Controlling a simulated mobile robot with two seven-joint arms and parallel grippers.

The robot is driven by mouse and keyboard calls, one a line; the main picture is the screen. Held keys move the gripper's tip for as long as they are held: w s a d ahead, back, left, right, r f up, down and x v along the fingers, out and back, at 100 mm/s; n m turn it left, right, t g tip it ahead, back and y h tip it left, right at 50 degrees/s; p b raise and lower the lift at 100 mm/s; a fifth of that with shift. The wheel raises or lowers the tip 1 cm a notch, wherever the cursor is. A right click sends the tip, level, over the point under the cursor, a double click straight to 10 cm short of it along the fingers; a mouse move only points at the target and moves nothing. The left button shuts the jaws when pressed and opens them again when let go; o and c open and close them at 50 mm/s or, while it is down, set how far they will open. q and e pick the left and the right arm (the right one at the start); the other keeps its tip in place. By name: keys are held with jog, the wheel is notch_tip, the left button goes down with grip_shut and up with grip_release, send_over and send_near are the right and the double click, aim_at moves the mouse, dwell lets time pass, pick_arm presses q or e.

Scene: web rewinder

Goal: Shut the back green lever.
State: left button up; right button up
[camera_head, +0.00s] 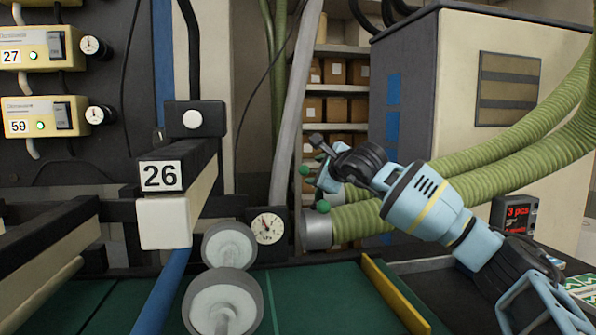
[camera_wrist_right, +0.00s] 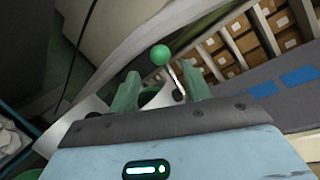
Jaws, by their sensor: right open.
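The back green lever shows as a round green knob (camera_head: 304,170) just left of my right gripper, by the upper green hose. In the right wrist view its green ball (camera_wrist_right: 160,54) sits on a thin metal rod, ahead of the gap between my fingers and apart from them. My right gripper (camera_wrist_right: 160,88) is open and empty. In the head view it (camera_head: 320,166) is at the hose ends, partly hiding the lever's rod. A second green knob (camera_head: 322,206) stands nearer, on the lower hose fitting. My left gripper is not in view.
Two ribbed green hoses (camera_head: 450,195) run right from metal fittings (camera_head: 317,230) below and beside my right arm. A gauge (camera_head: 267,226), rollers (camera_head: 222,302) and a beam marked 26 (camera_head: 165,222) lie left. Shelves of boxes (camera_head: 338,107) are behind.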

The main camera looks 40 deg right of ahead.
aim_at(307, 171)
jog(key=shift+s+r, duration=0.1)
jog(key=shift+s, duration=0.15)
jog(key=shift+x, duration=3.9)
jog(key=shift+a, duration=0.1)
jog(key=shift+c, duration=0.3)
grip_shut()
